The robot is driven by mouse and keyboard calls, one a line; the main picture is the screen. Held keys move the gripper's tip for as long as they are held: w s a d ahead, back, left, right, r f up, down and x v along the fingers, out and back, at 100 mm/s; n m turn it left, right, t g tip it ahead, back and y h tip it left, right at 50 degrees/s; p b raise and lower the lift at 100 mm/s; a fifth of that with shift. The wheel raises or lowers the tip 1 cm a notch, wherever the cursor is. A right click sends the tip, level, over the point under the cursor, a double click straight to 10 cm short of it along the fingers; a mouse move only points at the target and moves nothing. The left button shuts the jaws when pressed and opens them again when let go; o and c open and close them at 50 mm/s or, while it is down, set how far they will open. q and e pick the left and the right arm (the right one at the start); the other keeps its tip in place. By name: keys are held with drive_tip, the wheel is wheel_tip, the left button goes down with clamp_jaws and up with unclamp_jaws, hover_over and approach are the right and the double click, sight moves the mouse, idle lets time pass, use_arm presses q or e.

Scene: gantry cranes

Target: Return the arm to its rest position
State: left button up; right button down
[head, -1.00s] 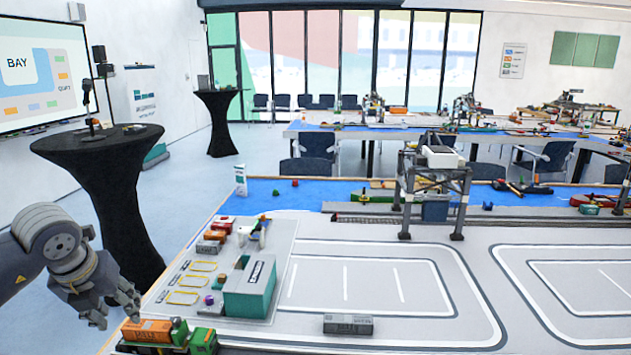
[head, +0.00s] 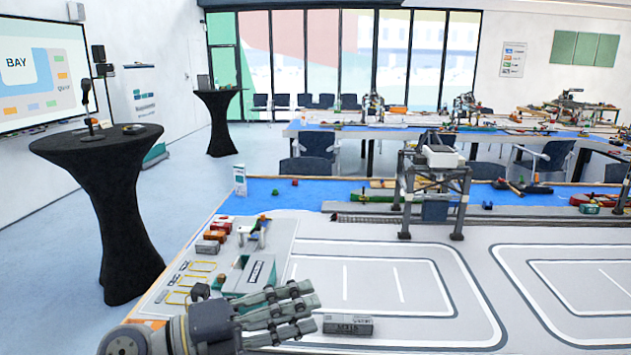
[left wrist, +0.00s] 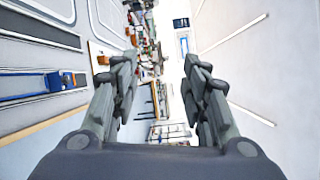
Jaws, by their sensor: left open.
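My left gripper (head: 307,308) is at the bottom of the head view, fingers pointing right, over the near left part of the grey layout table. It is open and holds nothing that I can see. In the left wrist view its two fingers (left wrist: 160,78) are spread with an empty gap between them. In the head view the hand covers part of the teal-sided building block (head: 258,274), and its fingertips show close to the grey container (head: 348,325). My right gripper is not in view.
A gantry crane (head: 436,185) stands over the track beyond the road layout. Small orange containers (head: 217,236) sit on the left pad. A black draped high table (head: 110,215) stands on the floor to the left. The road area (head: 370,280) is mostly clear.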

use_arm(q)
drive_tip(key=w+a+r+n+t+y, duration=0.3)
drive_tip(key=a+n+t+y, duration=0.4)
drive_tip(key=n+t, duration=0.85)
drive_tip(key=s+a+f+n+g+y, duration=0.1)
drive_tip(key=a+f+n+g+y, duration=0.2)
drive_tip(key=a+f+n+y, duration=0.45)
drive_tip(key=s+a+f+n+g+y, duration=0.25)
drive_tip(key=a+f+n+g, duration=0.35)
drive_tip(key=f, duration=0.5)
drive_tip(key=s+d+f+n+g, duration=0.15)
drive_tip(key=s+f+g, duration=0.35)
drive_tip(key=s+f, duration=0.55)
drive_tip(key=s+d+f+n+g, duration=0.15)
drive_tip(key=s+f+g, duration=0.5)
drive_tip(key=s, duration=0.65)
wheel_tip(320, 180, down, 31)
drive_tip(key=b, duration=0.5)
drive_tip(key=s+a+f+b, duration=0.3)
drive_tip(key=s+f+b, duration=0.1)
drive_tip(key=s+f, duration=1.4)
wheel_tip(320, 180, down, 4)
drive_tip(key=shift+r, duration=0.1)
